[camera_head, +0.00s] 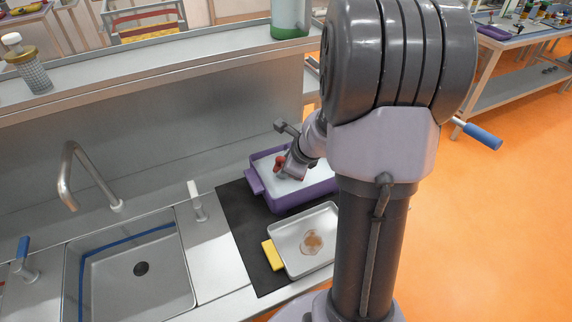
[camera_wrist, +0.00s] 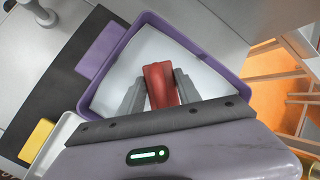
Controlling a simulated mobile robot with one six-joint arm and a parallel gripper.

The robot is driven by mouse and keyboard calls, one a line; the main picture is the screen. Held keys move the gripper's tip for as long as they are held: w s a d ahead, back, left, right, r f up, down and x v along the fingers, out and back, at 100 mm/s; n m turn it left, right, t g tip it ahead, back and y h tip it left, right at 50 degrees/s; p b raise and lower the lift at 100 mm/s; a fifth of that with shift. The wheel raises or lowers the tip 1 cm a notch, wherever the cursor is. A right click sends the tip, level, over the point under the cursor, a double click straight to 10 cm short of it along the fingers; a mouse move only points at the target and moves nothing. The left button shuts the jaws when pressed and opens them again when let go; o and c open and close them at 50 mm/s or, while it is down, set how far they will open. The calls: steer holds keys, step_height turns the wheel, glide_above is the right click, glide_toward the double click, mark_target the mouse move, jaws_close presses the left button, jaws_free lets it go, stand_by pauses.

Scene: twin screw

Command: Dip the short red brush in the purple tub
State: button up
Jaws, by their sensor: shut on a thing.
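The purple tub (camera_head: 289,201) stands on the dark mat on the counter, with a pale white filling or floor inside. It also shows in the wrist view (camera_wrist: 222,33), its rim around my gripper. My gripper (camera_wrist: 160,88) is shut on the short red brush (camera_wrist: 159,84), which stands between the two grey fingers. In the head view the brush's red part (camera_head: 280,164) shows over the tub's inside, near its left part. The brush's lower end is hidden, so I cannot tell whether it touches the white contents.
A white tray (camera_head: 290,251) with a yellow handle (camera_head: 272,255) and a brownish round patch lies in front of the tub on the dark mat (camera_head: 240,212). A sink (camera_head: 112,262) with a faucet (camera_head: 68,180) is at left. A raised shelf (camera_head: 165,62) runs behind.

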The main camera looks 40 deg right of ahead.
step_height(320, 180, up, 8)
steer(key=p, duration=0.7)
steer(key=shift+p, duration=0.3)
step_height(320, 180, up, 4)
steer(key=p, duration=0.4)
steer(key=shift+r, duration=0.2)
steer(key=shift+f, duration=0.2)
